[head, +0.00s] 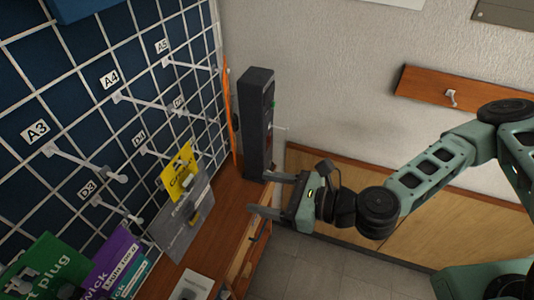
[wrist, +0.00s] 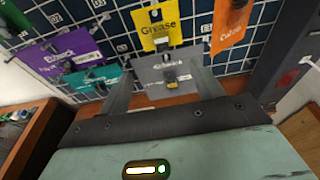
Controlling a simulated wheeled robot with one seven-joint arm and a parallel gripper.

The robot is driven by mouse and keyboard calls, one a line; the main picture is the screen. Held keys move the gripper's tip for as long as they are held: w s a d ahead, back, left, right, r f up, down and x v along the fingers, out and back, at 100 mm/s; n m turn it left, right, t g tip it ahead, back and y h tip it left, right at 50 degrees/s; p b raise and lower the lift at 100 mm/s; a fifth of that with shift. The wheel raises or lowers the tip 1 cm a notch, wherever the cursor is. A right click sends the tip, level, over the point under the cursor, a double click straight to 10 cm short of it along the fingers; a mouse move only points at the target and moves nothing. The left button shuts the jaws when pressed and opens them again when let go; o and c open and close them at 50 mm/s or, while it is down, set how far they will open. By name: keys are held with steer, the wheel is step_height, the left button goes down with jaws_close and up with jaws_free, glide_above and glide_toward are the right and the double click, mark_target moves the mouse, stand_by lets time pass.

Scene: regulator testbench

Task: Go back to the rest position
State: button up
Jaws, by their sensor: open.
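My gripper (head: 268,195) is in the middle of the head view, reaching left from my green arm. Its two fingers are apart with nothing between them. It hangs near the edge of the wooden bench, just below the dark upright box. In the wrist view the fingers (wrist: 145,98) point toward the wire grid wall, with a grey packet (wrist: 160,72) and a yellow Grease packet (wrist: 155,30) beyond them. The same grey packet (head: 185,222) and yellow packet (head: 178,172) hang on the grid in the head view.
The blue grid wall (head: 75,95) carries several labelled hooks. A dark upright box (head: 257,125) stands on the wooden bench (head: 228,210) beside the fingers. Green and purple (head: 112,262) packets hang at lower left. An orange packet (wrist: 231,25) hangs at right in the wrist view. Floor (head: 320,268) shows below the arm.

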steer(key=s+d+f+n+g+h+b, duration=0.3)
steer(key=s+f+n+g+h+b, duration=0.1)
steer(key=f+n, duration=0.4)
steer(key=s+d+f+n+g+h+b, duration=0.4)
steer(key=f+n, duration=0.1)
steer(key=n, duration=0.5)
steer(key=s+d+r+n+t+h+b, duration=0.2)
steer(key=d+r+n+h+b, duration=0.3)
steer(key=r+n+b, duration=0.4)
steer(key=shift+s+d+r+n+h, duration=0.35)
steer(key=shift+s+d+n, duration=0.2)
steer(key=shift+n, duration=1.05)
steer(key=shift+w, duration=0.1)
